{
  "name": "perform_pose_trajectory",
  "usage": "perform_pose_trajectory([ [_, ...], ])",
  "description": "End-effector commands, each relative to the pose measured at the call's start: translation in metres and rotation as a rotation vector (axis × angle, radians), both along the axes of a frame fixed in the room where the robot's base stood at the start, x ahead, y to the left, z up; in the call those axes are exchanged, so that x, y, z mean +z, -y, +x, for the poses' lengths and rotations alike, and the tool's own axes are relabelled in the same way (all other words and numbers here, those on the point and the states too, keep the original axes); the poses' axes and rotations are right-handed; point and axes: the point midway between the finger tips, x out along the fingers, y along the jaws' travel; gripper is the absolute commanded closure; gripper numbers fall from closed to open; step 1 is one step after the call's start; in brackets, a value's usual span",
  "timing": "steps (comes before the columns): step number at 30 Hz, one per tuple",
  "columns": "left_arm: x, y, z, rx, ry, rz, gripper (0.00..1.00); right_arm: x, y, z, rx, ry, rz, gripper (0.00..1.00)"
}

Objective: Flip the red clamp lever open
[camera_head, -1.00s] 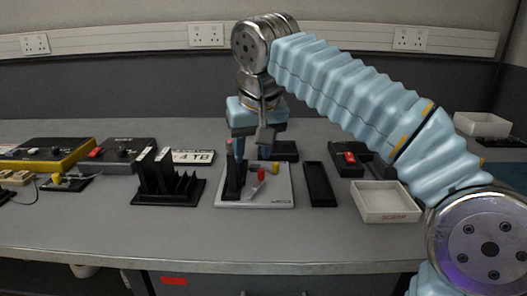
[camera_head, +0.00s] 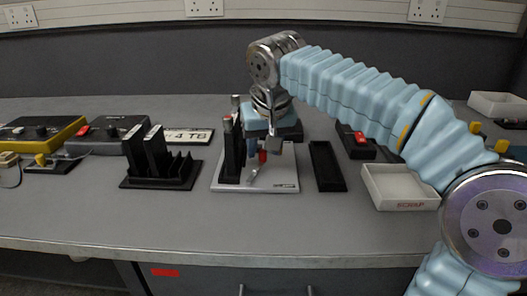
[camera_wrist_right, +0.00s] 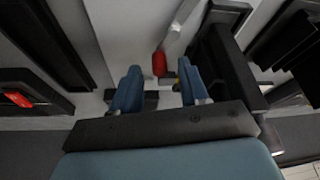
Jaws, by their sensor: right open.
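The clamp lever is a grey metal arm with a red tip (camera_head: 262,157) on a pale base plate (camera_head: 270,186). In the right wrist view the red tip (camera_wrist_right: 159,64) shows just ahead of and between my right gripper's two blue fingers (camera_wrist_right: 160,88), with the grey arm (camera_wrist_right: 178,28) running up and right. My right gripper (camera_head: 264,152) is open, pointing down over the plate beside the black upright holder (camera_head: 233,158). No contact with the lever can be made out. The fingers partly hide the clamp in the head view. My left gripper is not in view.
A black slotted rack (camera_head: 160,178) stands left of the plate and a long black tray (camera_head: 327,166) right of it. A white scrap box (camera_head: 400,187) is further right. A black device with a red switch (camera_head: 360,139) sits behind the box. The bench front is clear.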

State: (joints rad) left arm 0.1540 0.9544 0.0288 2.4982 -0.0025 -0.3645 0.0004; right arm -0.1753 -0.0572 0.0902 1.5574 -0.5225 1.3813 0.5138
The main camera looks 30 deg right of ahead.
Motion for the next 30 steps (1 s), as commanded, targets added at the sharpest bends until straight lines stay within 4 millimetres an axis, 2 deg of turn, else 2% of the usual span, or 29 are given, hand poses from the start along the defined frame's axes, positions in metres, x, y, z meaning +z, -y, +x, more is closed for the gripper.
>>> perform_pose_trajectory([
  [3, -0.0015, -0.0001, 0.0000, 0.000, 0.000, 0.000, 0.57, -0.0087, 0.0011, 0.0031, 0.000, -0.001, 0.000, 0.56],
  [12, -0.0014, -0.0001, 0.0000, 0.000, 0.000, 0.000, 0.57, -0.0107, 0.0014, 0.0044, 0.000, 0.001, 0.000, 0.56],
  [14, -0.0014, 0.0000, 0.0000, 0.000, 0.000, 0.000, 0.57, -0.0107, 0.0014, 0.0043, 0.000, 0.000, 0.000, 0.63],
  [21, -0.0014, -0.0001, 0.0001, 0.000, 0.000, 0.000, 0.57, -0.0106, 0.0013, 0.0043, 0.000, 0.000, 0.000, 1.00],
  [26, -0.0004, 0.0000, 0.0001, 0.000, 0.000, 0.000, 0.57, -0.0100, 0.0012, 0.0045, 0.010, 0.000, 0.000, 1.00],
  [30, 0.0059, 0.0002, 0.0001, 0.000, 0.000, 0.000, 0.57, -0.0089, 0.0001, 0.0071, 0.115, -0.002, 0.001, 1.00],
])
